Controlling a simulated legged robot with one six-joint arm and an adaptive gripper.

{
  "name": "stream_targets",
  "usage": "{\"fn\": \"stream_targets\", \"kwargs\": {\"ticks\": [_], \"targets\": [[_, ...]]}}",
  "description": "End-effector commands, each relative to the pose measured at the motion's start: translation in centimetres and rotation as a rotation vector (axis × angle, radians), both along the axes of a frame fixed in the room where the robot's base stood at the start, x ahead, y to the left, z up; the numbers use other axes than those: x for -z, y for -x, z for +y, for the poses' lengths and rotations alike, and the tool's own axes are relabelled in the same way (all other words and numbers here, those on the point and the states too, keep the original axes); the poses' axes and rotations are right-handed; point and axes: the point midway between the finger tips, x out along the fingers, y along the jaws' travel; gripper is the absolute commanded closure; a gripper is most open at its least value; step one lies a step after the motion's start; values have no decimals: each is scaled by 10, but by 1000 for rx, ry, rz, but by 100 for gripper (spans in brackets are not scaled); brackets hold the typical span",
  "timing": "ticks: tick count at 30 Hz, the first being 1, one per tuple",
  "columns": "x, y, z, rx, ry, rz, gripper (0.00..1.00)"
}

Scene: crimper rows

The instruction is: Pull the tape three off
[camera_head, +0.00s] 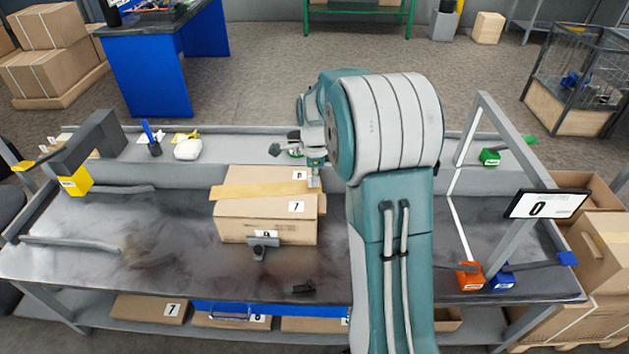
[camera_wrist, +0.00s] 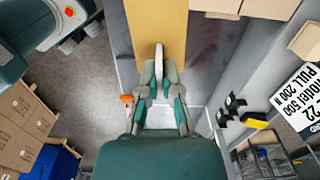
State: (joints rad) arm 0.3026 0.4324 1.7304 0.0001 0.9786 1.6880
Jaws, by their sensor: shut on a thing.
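A cardboard box (camera_head: 265,222) sits on the grey workbench, with white number labels on its top and side. A yellow-tan tape strip (camera_head: 258,190) lies across the box top and reaches past its left edge. My gripper (camera_head: 315,182) is at the right end of the tape, by the box's right edge. In the wrist view, my gripper (camera_wrist: 159,82) is shut on a thin pale piece seen edge-on, apparently the tape's end. The wide tan strip (camera_wrist: 160,25) runs straight ahead of the fingers. The exact contact is hard to see.
A grey clamp-like piece (camera_head: 262,247) is at the box's front, and a small black part (camera_head: 303,287) lies before it. A grey frame with a display reading 0 (camera_head: 545,204) stands at the right. A yellow block (camera_head: 76,181) is at the left. The bench's left part is mostly clear.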

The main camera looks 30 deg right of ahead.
Motion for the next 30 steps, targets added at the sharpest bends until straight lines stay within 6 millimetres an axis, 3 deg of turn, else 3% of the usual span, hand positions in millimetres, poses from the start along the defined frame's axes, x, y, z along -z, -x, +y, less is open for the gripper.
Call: {"fn": "stream_targets", "kwargs": {"ticks": [30], "targets": [[-35,0,0,0,0,-1,100]]}}
